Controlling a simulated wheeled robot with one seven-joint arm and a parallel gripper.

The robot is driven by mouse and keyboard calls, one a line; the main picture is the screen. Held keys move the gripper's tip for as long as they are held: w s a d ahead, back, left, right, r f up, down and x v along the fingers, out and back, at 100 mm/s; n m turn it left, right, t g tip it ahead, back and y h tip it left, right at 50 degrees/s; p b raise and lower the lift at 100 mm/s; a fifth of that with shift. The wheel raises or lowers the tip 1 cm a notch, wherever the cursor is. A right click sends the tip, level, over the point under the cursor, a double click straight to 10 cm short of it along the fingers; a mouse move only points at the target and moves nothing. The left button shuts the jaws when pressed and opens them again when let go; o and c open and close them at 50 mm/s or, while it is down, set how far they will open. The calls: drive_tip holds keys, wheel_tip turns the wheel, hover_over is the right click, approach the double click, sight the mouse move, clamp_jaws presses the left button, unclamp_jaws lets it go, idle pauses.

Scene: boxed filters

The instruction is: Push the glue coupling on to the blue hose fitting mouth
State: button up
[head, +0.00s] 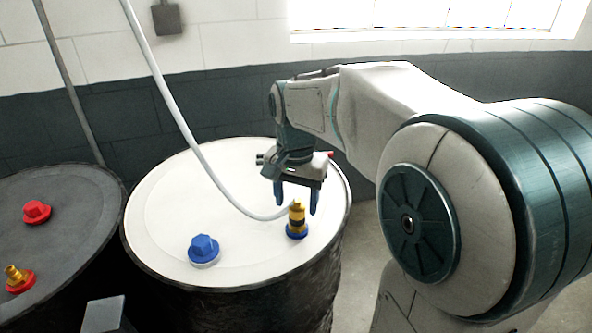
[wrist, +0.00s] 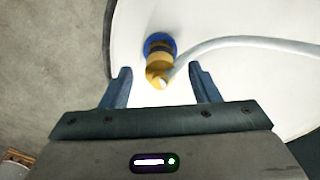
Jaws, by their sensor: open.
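The glue coupling (head: 297,214) is a brass-yellow piece with a dark band, and a white hose (head: 180,117) runs to it. It stands upright at the blue hose fitting mouth (head: 297,233) on the white drum's right side. In the wrist view the coupling (wrist: 158,76) lines up with the blue fitting (wrist: 158,41); I cannot tell how deeply it sits. My gripper (head: 296,200) points down just above and around the coupling's top. In the wrist view its open fingers (wrist: 160,72) stand on either side of the coupling, with gaps on both sides.
A blue cap (head: 204,249) stands on the white drum lid (head: 165,215), left of the coupling. A dark drum (head: 75,220) at left carries a red cap (head: 37,211) and a brass piece in a red fitting (head: 18,279). The hose arcs low across the white lid.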

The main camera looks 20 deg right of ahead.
sight(296, 202)
wheel_tip(296, 202, up, 9)
drive_tip(key=shift+s+a+r, duration=0.1)
idle(0.4)
